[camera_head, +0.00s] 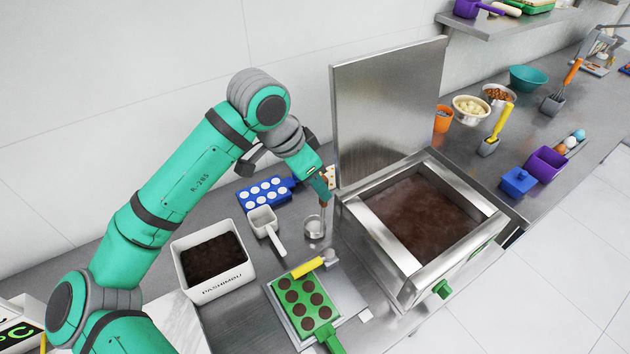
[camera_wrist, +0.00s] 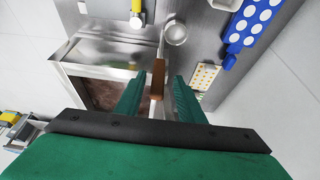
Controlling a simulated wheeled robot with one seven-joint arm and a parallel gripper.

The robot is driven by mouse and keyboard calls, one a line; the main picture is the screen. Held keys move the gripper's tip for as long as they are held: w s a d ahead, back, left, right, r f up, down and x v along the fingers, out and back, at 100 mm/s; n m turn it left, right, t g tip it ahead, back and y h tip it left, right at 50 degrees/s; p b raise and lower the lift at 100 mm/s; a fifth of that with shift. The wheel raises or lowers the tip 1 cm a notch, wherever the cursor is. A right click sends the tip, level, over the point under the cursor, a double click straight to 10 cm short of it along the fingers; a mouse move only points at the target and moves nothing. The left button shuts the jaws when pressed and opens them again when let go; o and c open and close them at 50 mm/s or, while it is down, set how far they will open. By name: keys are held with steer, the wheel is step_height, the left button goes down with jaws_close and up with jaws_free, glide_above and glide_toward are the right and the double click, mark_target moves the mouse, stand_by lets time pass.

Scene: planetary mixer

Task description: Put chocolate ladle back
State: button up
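The ladle has a silver bowl (camera_head: 314,228) and a brown-ended handle that rises toward my gripper (camera_head: 322,182). In the wrist view the ladle's bowl (camera_wrist: 176,33) lies beyond the fingers, and its brown handle end (camera_wrist: 157,82) is between the two green fingers of my gripper (camera_wrist: 160,80). Gaps show on both sides of the handle, so the gripper looks open around it. The bowl is low over the counter left of the metal chocolate tank (camera_head: 378,232); I cannot tell whether it touches the counter. The tank holds brown chocolate (camera_head: 415,220).
A tall metal panel (camera_head: 385,110) stands behind the tank. Nearby are a white scoop (camera_head: 265,222), a blue mold (camera_head: 264,193), a white chocolate tub (camera_head: 215,285) and a green mold (camera_head: 305,305) with a yellow-handled tool (camera_head: 308,268). Several bowls and tools occupy the right counter.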

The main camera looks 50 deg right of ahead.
steer(key=v, duration=1.2)
